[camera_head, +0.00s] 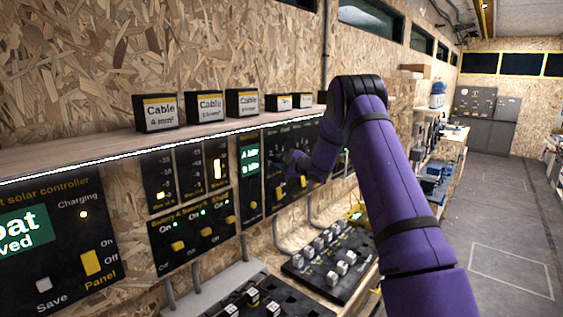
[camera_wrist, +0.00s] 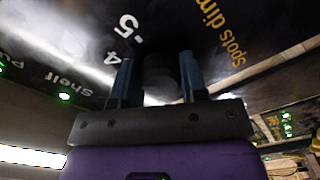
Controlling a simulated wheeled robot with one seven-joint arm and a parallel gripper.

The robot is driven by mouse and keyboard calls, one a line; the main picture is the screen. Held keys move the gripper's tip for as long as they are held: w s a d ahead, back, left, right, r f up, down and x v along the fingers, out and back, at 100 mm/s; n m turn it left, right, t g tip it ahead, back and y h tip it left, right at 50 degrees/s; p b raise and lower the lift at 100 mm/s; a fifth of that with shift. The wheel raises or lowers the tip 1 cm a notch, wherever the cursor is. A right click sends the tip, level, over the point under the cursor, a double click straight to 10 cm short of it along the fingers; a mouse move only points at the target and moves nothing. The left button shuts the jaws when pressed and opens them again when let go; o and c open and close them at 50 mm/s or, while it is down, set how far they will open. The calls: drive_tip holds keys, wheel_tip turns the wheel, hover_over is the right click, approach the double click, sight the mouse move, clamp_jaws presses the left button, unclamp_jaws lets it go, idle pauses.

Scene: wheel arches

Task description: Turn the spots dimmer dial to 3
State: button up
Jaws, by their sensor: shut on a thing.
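The spots dimmer dial (camera_wrist: 160,72) is a dark round knob on a black panel in the wrist view. Printed numbers 4 and 5 and the yellow words "spots dim" show beside it. My gripper (camera_wrist: 157,80) has its two blue fingers on either side of the knob, shut on it. The knob's pointer is hidden, so its setting cannot be read. In the head view my purple arm reaches to the black panel (camera_head: 278,145) on the wall, and its wrist covers the dial there.
Cable boxes (camera_head: 205,107) stand on the wooden shelf (camera_head: 90,152) above the panels. Other panels with yellow switches (camera_head: 177,246) lie to the left. A board of grey blocks (camera_head: 330,262) sits on the bench below. The floor (camera_head: 505,225) to the right is clear.

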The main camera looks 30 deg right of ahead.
drive_tip(key=n, duration=0.4)
drive_tip(key=shift+n, duration=2.1)
drive_tip(key=o, duration=0.9)
drive_tip(key=shift+s, duration=0.1)
drive_tip(key=v, duration=1)
drive_tip(key=shift+s+d, duration=0.15)
drive_tip(key=shift+s, duration=0.15)
